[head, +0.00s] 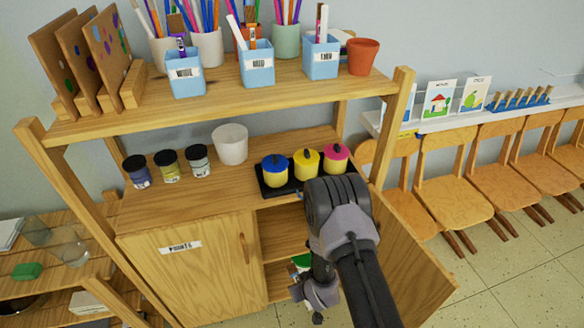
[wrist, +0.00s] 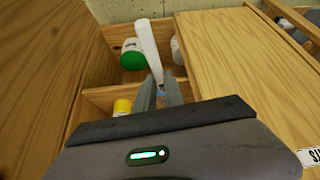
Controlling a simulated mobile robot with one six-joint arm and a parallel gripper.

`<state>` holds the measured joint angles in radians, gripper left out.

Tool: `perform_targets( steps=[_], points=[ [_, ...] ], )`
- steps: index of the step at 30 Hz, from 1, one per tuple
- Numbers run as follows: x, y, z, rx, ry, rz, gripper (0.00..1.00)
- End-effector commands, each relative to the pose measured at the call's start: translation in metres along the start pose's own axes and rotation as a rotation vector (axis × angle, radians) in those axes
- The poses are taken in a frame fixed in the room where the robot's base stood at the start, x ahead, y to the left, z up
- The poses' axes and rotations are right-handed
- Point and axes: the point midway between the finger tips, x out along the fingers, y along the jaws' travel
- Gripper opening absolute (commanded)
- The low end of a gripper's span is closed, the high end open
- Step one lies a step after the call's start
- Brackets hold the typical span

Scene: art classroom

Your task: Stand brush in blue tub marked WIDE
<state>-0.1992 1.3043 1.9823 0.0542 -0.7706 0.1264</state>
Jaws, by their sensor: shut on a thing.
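Three blue tubs stand in a row on the top shelf in the head view. The left tub (head: 188,85) has a label that appears to read WIDE and holds a dark-and-purple-handled item. The middle tub (head: 258,77) and right tub (head: 321,66) have other labels and hold brushes. My gripper (wrist: 160,92) is low at the cabinet's open front, well below the tubs. It is shut on a long white brush (wrist: 149,45), which points away from the fingers, with a bit of blue at the grip. In the head view my arm hides the brush.
The cabinet door (head: 415,262) stands open on the right. A green-lidded jar (wrist: 133,55) and a yellow-lidded jar (wrist: 122,107) are inside. Paint pots on a black tray (head: 290,191), jars and a white cup (head: 231,145) occupy the middle shelf. A terracotta pot (head: 362,57) stands beside the right tub.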

Motion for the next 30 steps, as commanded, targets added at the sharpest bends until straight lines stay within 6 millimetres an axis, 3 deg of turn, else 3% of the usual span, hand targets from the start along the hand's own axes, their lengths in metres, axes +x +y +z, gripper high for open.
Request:
perform_targets(
  steps=[5,8,11,15,18,21,25,30],
  points=[
    [-0.041,0.026,-0.047,0.05,0.005,0.042,0.0],
    [-0.076,0.045,-0.075,0.089,0.006,0.07,0.0],
    [-0.125,0.066,-0.104,0.144,0.006,0.104,0.0],
    [-0.218,0.093,-0.133,0.241,0.005,0.153,0.0],
    [-0.272,0.102,-0.137,0.3,0.003,0.174,0.0],
    [-0.307,0.105,-0.135,0.338,0.0,0.185,0.0],
    [-0.326,0.105,-0.132,0.36,-0.002,0.189,0.0],
    [-0.327,0.107,-0.131,0.364,-0.007,0.19,0.0]
  ],
)
